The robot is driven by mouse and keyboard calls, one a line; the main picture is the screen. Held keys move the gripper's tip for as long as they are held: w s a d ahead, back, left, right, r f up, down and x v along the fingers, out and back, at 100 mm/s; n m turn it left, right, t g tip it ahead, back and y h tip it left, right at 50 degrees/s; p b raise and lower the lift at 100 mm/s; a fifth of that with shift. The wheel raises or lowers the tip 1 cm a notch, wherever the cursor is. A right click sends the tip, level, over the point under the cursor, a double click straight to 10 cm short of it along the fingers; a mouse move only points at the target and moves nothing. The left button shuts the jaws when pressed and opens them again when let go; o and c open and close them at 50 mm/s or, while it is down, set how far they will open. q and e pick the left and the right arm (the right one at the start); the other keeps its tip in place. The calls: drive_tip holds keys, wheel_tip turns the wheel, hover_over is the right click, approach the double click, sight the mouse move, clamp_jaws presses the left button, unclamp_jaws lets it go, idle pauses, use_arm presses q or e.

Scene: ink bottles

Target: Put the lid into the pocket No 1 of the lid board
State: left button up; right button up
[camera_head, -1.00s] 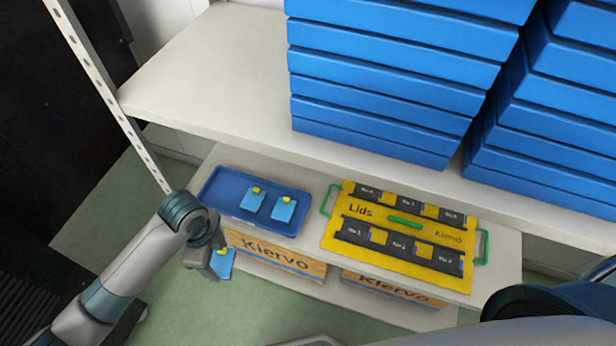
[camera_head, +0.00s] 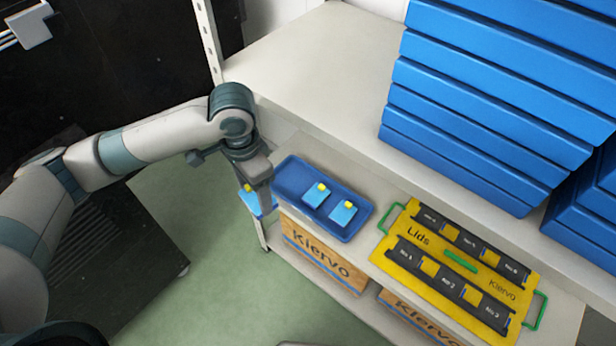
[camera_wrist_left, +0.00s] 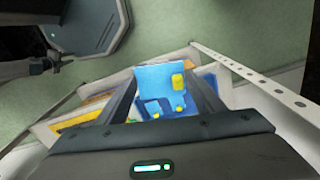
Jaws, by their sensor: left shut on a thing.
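My left gripper (camera_head: 260,196) is shut on a light blue lid (camera_head: 249,201) with a yellow knob, held left of the blue tray and above the floor. In the left wrist view the lid (camera_wrist_left: 155,76) shows between the two fingers (camera_wrist_left: 162,100). The yellow lid board (camera_head: 416,238) lies on the lower shelf, right of the tray and well apart from the lid. Its dark label No 1 (camera_head: 405,256) is at the left end of the front row; the exact pocket outline is too small to tell. My right gripper is not in view.
The blue tray (camera_head: 286,184) holds two more light blue lids (camera_head: 318,195) with yellow knobs. Green handles (camera_head: 536,310) stand at the board's ends. Stacked blue boxes (camera_head: 480,110) fill the upper shelf (camera_head: 300,75) at right. Its upright post (camera_head: 209,40) is behind my arm.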

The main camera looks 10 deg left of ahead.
use_arm(q)
drive_tip(key=s+a+r+n, duration=0.2)
drive_tip(key=a+r+n, duration=0.2)
drive_tip(key=r+n, duration=0.5)
drive_tip(key=shift+s+a, duration=0.15)
drive_tip(key=shift+s, duration=0.1)
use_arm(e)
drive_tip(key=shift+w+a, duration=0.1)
use_arm(q)
drive_tip(key=shift+r, duration=0.1)
